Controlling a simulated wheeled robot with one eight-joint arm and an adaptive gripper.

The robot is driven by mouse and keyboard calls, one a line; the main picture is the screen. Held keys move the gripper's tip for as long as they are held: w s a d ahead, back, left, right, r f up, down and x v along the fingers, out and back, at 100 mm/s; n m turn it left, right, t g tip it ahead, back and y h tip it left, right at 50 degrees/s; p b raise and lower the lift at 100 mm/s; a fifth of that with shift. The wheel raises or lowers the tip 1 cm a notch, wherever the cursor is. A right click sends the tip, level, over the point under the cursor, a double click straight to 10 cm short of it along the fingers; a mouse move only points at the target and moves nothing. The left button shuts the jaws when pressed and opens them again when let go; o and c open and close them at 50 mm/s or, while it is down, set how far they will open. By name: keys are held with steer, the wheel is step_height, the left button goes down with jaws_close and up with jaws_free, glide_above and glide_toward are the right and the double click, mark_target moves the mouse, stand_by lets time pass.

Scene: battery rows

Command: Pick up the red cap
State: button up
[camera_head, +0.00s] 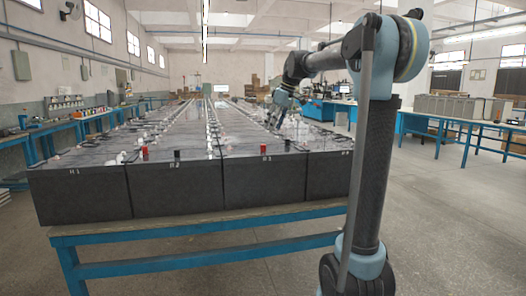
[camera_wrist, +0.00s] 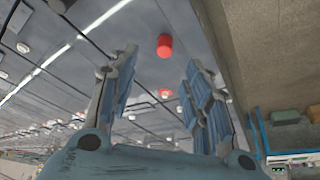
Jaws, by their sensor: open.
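A red cap (camera_wrist: 165,46) stands on a dark battery top in the wrist view, beyond my fingertips and roughly between them. My gripper (camera_wrist: 160,66) is open, with nothing between its two fingers. More red caps show farther back, one of them between the fingers (camera_wrist: 165,93). In the head view, red caps stand on the front batteries, one at the left (camera_head: 145,152) and one farther right (camera_head: 264,148). My gripper (camera_head: 275,115) is over the right side of the rows there. I cannot tell which head-view cap matches the wrist view.
Long rows of dark grey batteries (camera_head: 180,188) rest on a blue-framed table (camera_head: 200,225). Black caps (camera_head: 177,154) and pale fittings stand among the red ones. Blue workbenches (camera_head: 470,127) line the right side. Open floor (camera_head: 440,220) lies right of the battery table.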

glide_above(265, 145)
steer(key=d, duration=0.2)
steer(key=f, duration=0.4)
steer(key=shift+w+f, duration=0.2)
steer(key=shift+f, duration=0.15)
steer(key=shift+s+a+x, duration=0.1)
steer(key=shift+s+x, duration=0.05)
steer(key=shift+x, duration=1.15)
steer(key=shift+s+a+x, duration=0.1)
steer(key=shift+s+x, duration=0.05)
steer(key=shift+x, duration=1.15)
steer(key=c, duration=0.8)
